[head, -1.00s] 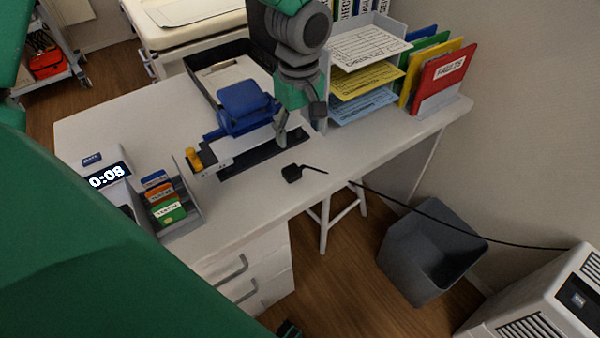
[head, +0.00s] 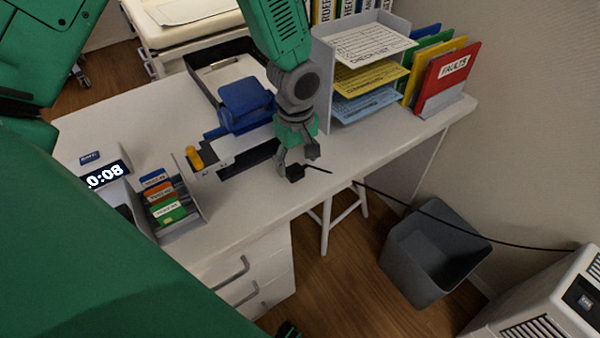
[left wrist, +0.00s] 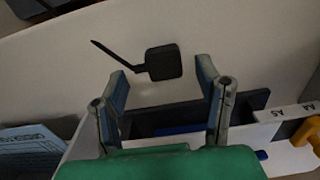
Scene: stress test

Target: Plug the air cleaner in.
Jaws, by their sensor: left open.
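The air cleaner (head: 535,310) is a white unit with a dark panel and grilles at the lower right of the head view. Its black cord (head: 450,229) runs over the grey bin to the desk edge. The black, blocky plug (head: 295,173) lies on the desk near the front edge; it also shows in the left wrist view (left wrist: 163,62). My left gripper (head: 296,163) is open just above and behind the plug. In the left wrist view the plug appears between the fingertips, apart from both. No socket can be made out.
A paper trimmer (head: 222,173) with an orange knob and a blue device (head: 245,103) are left of the gripper. Paper trays (head: 372,80) and folders (head: 440,80) stand behind right. A card holder (head: 165,200) and clock (head: 103,176) are left. The bin (head: 430,255) stands on the floor.

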